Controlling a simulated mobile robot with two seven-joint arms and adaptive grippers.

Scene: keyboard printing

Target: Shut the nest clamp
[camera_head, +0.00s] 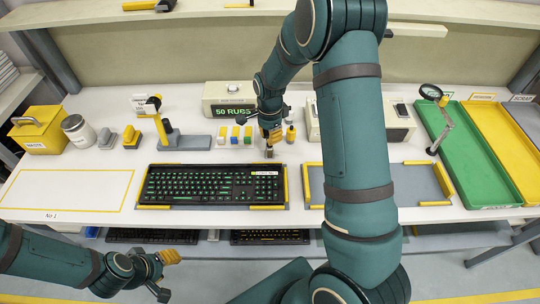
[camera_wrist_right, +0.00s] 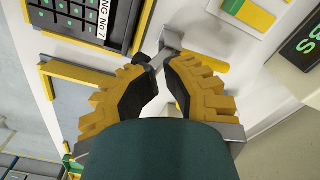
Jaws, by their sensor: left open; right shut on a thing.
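The keyboard (camera_head: 212,185) lies flat in its nest (camera_head: 286,190), between yellow edge pieces; its corner also shows in the right wrist view (camera_wrist_right: 85,22). My right gripper (camera_head: 269,143) is at the back right corner of this nest. In the right wrist view its fingers (camera_wrist_right: 158,78) are closed around a small grey metal part of the nest clamp (camera_wrist_right: 168,42), with a yellow bar beside it. The fingers hide part of the clamp, and its exact angle is hard to tell. My left gripper (camera_head: 165,275) is open and empty, in front of the table's front edge.
An empty grey nest (camera_head: 430,182) with yellow corners lies to the right, partly behind my right arm. Small coloured blocks (camera_head: 235,134) and the display box (camera_head: 222,97) stand behind the keyboard. A grey stand (camera_head: 185,142) is at the back left. The white area (camera_head: 70,190) at left is clear.

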